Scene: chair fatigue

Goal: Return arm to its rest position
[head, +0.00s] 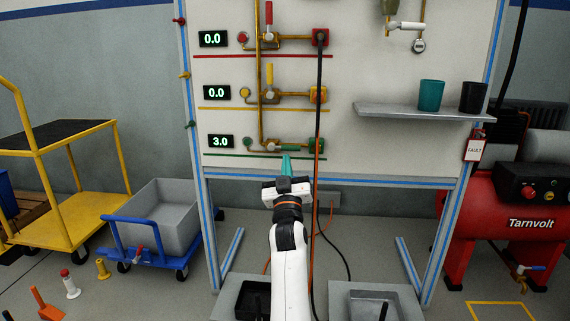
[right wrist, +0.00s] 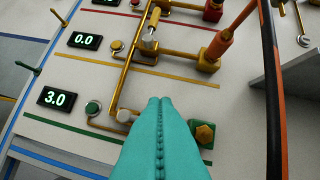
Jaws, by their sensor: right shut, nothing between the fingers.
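My right arm reaches up from the bottom middle of the head view toward the white panel (head: 350,60). Its gripper (head: 286,160) has teal fingers that are pressed together and hold nothing. The fingertips are in front of the lowest row of pipes, between the green button (head: 248,141) and the green square fitting (head: 317,145). In the right wrist view the shut fingers (right wrist: 160,102) point at the panel and hide part of that row. I cannot tell whether they touch the pipe. My left gripper is not in view.
Displays read 0.0 (head: 212,39), 0.0 (head: 210,93) and 3.0 (head: 219,142). A shelf (head: 400,111) with two cups juts out at right. Grey bins (head: 368,300) stand below. A red compressor (head: 515,215) is at right.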

